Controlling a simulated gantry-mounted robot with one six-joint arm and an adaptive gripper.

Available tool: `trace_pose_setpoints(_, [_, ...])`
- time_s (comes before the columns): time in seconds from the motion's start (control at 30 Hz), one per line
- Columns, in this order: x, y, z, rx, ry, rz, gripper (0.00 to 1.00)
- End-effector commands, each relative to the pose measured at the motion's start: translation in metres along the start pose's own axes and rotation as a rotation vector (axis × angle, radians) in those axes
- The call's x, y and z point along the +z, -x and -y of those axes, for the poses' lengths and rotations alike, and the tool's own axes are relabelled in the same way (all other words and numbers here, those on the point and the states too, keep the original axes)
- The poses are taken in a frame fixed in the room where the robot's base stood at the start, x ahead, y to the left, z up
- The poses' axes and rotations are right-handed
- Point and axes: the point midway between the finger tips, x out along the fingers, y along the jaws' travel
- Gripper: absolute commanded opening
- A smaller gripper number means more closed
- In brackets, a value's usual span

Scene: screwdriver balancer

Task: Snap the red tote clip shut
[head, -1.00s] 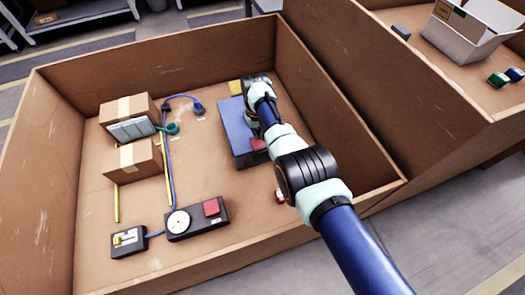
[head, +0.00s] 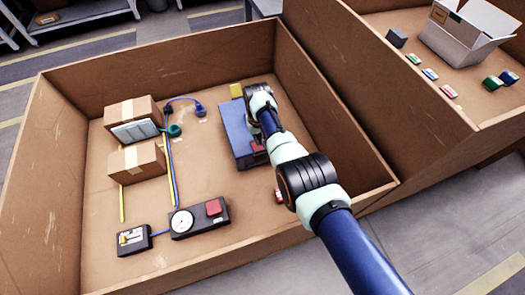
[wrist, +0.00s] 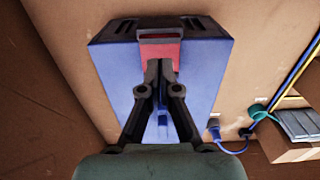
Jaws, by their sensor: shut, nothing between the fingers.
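The blue tote (head: 236,128) sits on the floor of the large cardboard bin, partly covered by my arm in the head view. The wrist view shows its blue top (wrist: 110,75) and dark end edge. The red clip (wrist: 160,50) is at that dark end, with a grey-black piece above it. In the head view, red (head: 257,146) shows at the tote's near end beside my arm. My gripper (wrist: 160,68) is shut and empty, its fingertips at the clip's lower edge. I cannot tell whether they touch it, or whether the clip is fastened.
Two cardboard boxes (head: 137,160) stand at the left. A dark unit with a dial and red block (head: 198,218) and a smaller dark unit (head: 133,239) lie in front. A yellow block (head: 236,90) is behind the tote. High bin walls (head: 335,130) stand close on the right.

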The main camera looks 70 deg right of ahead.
Motion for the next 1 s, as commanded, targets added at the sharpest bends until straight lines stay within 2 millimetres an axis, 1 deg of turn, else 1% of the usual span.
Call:
trace_pose_setpoints(0.2, [0.000,0.034,0.000,0.000,0.000,-0.001,0.00])
trace_pose_setpoints(0.4, [0.000,0.062,0.000,0.000,0.000,0.000,0.00])
trace_pose_setpoints(0.47, [0.000,0.069,0.000,0.000,0.000,0.000,0.00])
trace_pose_setpoints(0.53, [0.000,0.071,0.000,0.000,0.000,0.001,0.00])
trace_pose_setpoints(0.67, [0.000,0.068,0.000,0.000,0.000,0.000,0.00])
trace_pose_setpoints(1.0, [0.000,0.068,0.000,0.000,0.000,0.000,0.00])
